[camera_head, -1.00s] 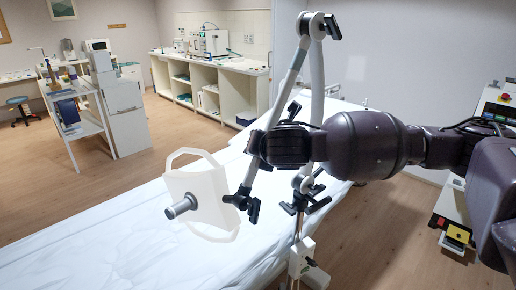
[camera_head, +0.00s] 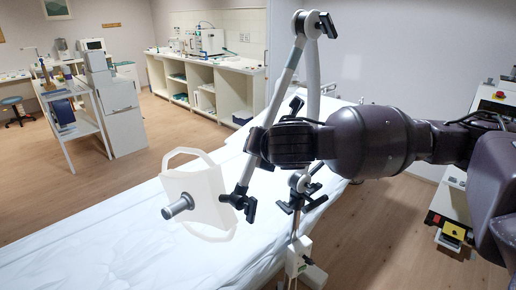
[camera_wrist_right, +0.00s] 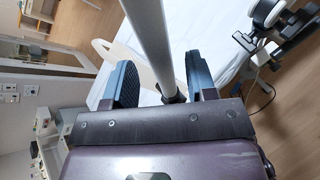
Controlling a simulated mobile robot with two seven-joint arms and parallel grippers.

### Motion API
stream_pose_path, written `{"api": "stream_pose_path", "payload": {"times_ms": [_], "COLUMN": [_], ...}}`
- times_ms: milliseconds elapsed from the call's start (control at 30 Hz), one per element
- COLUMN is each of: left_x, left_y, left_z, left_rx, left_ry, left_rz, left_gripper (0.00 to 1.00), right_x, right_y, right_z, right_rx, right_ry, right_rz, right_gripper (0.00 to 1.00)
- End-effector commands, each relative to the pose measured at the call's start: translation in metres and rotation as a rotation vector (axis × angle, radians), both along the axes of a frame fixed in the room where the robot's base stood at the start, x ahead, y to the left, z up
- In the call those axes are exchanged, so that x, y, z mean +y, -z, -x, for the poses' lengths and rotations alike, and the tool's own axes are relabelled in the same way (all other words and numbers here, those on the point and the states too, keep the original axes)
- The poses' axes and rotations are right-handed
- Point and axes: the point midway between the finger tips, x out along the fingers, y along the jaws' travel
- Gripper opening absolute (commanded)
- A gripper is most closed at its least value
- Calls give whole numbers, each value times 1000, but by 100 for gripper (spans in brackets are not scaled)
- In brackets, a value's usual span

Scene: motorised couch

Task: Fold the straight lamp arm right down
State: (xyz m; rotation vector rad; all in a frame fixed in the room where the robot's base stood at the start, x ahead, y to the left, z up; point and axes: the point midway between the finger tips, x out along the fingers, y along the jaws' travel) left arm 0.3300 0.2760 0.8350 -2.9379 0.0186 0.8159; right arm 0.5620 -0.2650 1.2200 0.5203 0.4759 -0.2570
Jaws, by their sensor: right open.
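The straight lamp arm (camera_head: 286,78) is a slim grey bar. In the head view it slopes from a black-knobbed joint (camera_head: 314,24) at the top down left to a lower black joint (camera_head: 238,202). The white lamp head (camera_head: 205,192) with a grey cylindrical handle (camera_head: 178,207) hangs at its lower end, above the bed. My right gripper (camera_head: 257,142) is at the bar's lower half. In the right wrist view the bar (camera_wrist_right: 150,30) passes between my open fingers (camera_wrist_right: 162,76), with gaps on both sides. My left gripper is not in view.
The white-covered bed (camera_head: 110,235) lies below the lamp. A second pale post (camera_head: 313,80) and a clamp stand (camera_head: 299,256) are close beside my right gripper. Shelves (camera_head: 205,85) and a white trolley (camera_head: 75,120) stand farther back, with open floor between.

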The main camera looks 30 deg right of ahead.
Motion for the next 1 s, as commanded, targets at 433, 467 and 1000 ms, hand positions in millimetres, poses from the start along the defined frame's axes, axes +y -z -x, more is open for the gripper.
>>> {"api": "stream_pose_path", "payload": {"times_ms": [433, 467, 1000], "left_x": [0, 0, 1], "left_y": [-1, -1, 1], "left_z": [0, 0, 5], "left_rx": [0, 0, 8], "left_ry": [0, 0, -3], "left_rz": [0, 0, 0], "left_gripper": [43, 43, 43], "right_x": [8, 8, 9], "right_y": [-34, -35, -37], "right_z": [59, 61, 65], "right_rx": [1, 0, 0], "right_ry": [0, 1, 1], "right_rz": [0, 0, 0], "right_gripper": [52, 52, 52]}}
